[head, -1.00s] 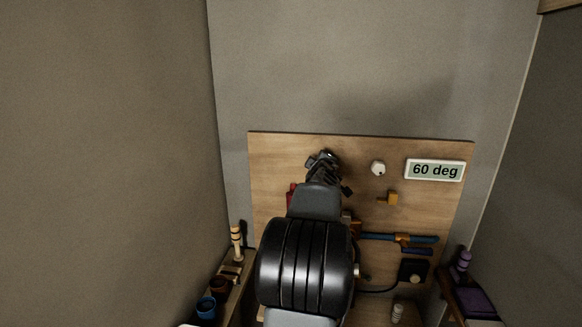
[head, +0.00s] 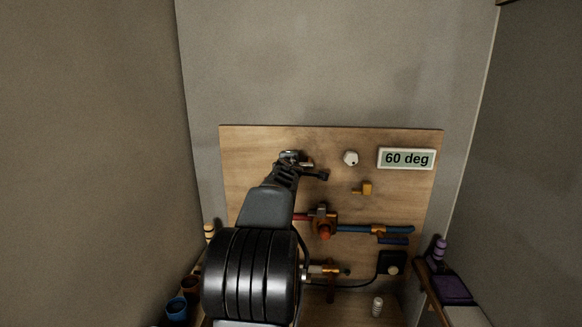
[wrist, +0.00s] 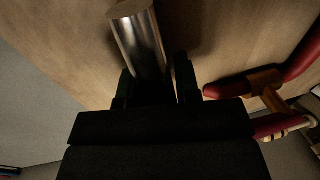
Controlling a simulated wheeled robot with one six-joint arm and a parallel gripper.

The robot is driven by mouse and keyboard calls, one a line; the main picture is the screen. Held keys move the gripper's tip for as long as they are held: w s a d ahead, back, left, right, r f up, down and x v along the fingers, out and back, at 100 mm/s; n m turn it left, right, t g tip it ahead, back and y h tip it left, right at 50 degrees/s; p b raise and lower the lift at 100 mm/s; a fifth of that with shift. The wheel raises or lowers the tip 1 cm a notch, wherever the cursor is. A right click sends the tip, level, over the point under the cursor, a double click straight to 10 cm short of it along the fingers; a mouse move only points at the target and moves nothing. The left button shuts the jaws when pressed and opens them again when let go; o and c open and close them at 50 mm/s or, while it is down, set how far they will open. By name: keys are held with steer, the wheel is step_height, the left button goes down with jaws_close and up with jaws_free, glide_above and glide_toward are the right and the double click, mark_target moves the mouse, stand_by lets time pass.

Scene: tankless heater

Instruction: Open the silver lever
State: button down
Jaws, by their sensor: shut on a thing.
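The silver lever (wrist: 139,42) shows in the wrist view as a shiny metal cylinder in front of the wooden board. My gripper (wrist: 154,70) has one dark finger on each side of it and is shut on it. In the head view, my gripper (head: 297,164) is at the upper left part of the board, with a small bit of silver (head: 289,155) showing at its tip. The rest of the lever is hidden by the fingers and arm.
The wooden board (head: 250,150) carries a white knob (head: 351,158), a "60 deg" display (head: 407,159), a small orange valve (head: 364,188), and a blue pipe (head: 355,228). A red pipe (wrist: 300,60) lies right of my gripper. Shelves with objects flank the board.

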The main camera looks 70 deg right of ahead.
steer(key=shift+f, duration=0.1)
steer(key=c, duration=0.8)
jaws_free()
steer(key=p+v, duration=0.1)
steer(key=v, duration=1.2)
steer(key=shift+s+a, duration=0.1)
steer(key=shift+a, duration=0.3)
